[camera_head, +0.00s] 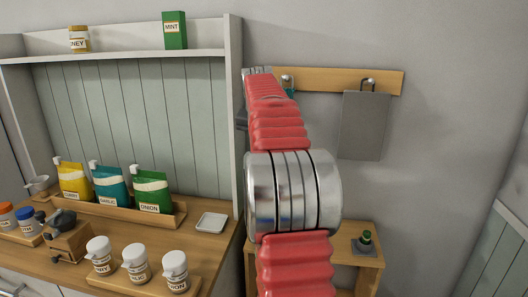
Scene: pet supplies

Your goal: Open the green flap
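I cannot pick out a green flap with certainty. A green pouch (151,190) labelled ONION stands upright in a wooden tray, with a small white piece at its top left corner. A small dark green object (366,238) sits on a grey base on the low wooden stand at right. A green box (174,30) marked MINT stands on the upper shelf. My red and silver arm rises through the middle of the view towards the wall rail. My gripper is not visible; the arm hides what lies behind it.
A yellow pouch (73,181) and a teal pouch (110,186) share the tray. White-capped jars (136,264), a grinder (66,235) and a small white dish (211,222) are on the counter. A grey sheet (363,126) hangs from the wall rail (330,80). A white upright panel edges the counter.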

